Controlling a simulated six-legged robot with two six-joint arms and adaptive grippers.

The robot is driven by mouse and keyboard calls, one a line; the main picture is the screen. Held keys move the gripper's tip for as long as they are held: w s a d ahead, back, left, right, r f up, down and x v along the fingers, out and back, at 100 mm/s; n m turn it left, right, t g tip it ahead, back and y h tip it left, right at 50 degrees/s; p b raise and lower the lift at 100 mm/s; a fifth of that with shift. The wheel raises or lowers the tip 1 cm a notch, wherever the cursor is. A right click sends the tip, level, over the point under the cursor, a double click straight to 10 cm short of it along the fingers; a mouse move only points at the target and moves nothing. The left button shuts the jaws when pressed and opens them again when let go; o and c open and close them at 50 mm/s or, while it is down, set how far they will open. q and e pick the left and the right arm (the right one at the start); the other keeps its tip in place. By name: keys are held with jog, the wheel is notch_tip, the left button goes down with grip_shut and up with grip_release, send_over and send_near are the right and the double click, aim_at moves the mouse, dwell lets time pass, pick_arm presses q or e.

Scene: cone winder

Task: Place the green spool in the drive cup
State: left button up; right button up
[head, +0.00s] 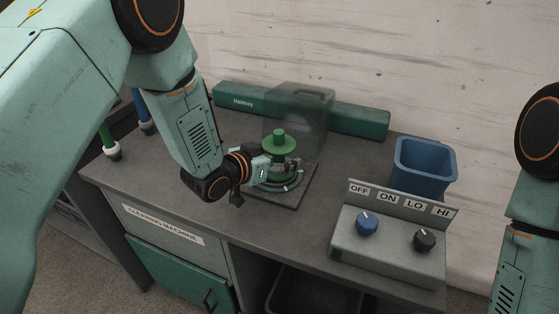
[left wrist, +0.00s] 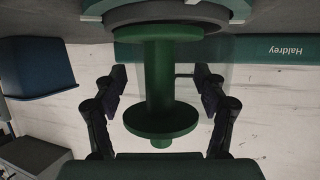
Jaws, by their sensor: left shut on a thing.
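The green spool (head: 278,139) stands upright at the round drive cup (head: 293,186) on a dark square base plate. In the left wrist view, which is upside down, the spool (left wrist: 160,80) shows its shaft and wide flange, with its far end against the round base at the picture's top. My left gripper (head: 277,169) is shut on the spool, with its fingers on both sides of it. The fingers hide part of the spool and cup in the head view, so I cannot tell how deep it sits. My right gripper is out of view.
A clear guard (head: 310,112) stands behind the spool, before a green housing (head: 355,119) marked Haldrey. A blue bin (head: 424,170) and a control box (head: 385,250) with blue and black knobs stand at right.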

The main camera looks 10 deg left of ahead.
pick_arm(q)
jog(key=shift+a+f, duration=0.5)
jog(key=shift+f, duration=0.1)
jog(key=shift+a, duration=0.25)
jog(key=shift+w+d+f, duration=0.1)
jog(key=shift+d, duration=0.55)
jog(key=o, duration=1.2)
jog(key=shift+a, duration=0.5)
jog(key=shift+d, duration=0.4)
jog(key=shift+a+r, duration=0.25)
jog(key=p+v, duration=0.1)
jog(key=v, duration=1.1)
jog(key=shift+f+p, duration=0.2)
jog(key=shift+p, duration=0.15)
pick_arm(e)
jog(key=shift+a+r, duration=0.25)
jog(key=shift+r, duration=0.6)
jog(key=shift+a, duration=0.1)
